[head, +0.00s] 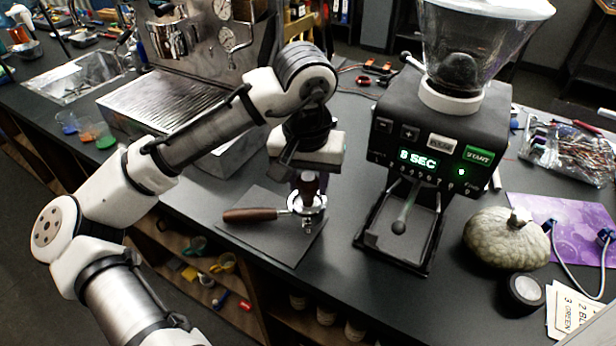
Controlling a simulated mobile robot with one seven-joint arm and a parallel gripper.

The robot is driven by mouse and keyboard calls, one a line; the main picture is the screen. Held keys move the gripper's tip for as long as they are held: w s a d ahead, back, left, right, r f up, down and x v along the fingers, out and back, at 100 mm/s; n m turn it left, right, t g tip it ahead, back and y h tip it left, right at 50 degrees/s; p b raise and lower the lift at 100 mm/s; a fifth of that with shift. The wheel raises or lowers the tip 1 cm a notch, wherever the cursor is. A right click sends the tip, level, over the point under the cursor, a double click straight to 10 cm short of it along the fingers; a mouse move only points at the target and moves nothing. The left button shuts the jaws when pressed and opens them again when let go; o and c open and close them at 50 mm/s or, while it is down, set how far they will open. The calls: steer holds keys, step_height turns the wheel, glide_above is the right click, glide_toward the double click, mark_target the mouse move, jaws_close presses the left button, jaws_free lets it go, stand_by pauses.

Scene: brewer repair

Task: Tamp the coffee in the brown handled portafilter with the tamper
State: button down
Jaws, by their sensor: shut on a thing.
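The portafilter (254,215) with a brown wooden handle lies on a dark mat (268,245), its handle pointing left. Its metal basket is at the right end of the handle. My gripper (307,178) is directly above the basket, pointing down. The tamper stands upright at the basket. I cannot tell whether its base presses on the coffee, and the coffee itself is hidden.
A grinder (440,120) reading "8 SEC" stands to the right. The espresso machine (190,50) is behind at left. A green-grey pumpkin (505,238) and a black round object (525,290) are at the right. The counter's front edge runs close to the mat.

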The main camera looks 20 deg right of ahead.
steer(key=shift+r+p, duration=3.05)
steer(key=shift+r, duration=0.85)
steer(key=shift+w+f, duration=0.1)
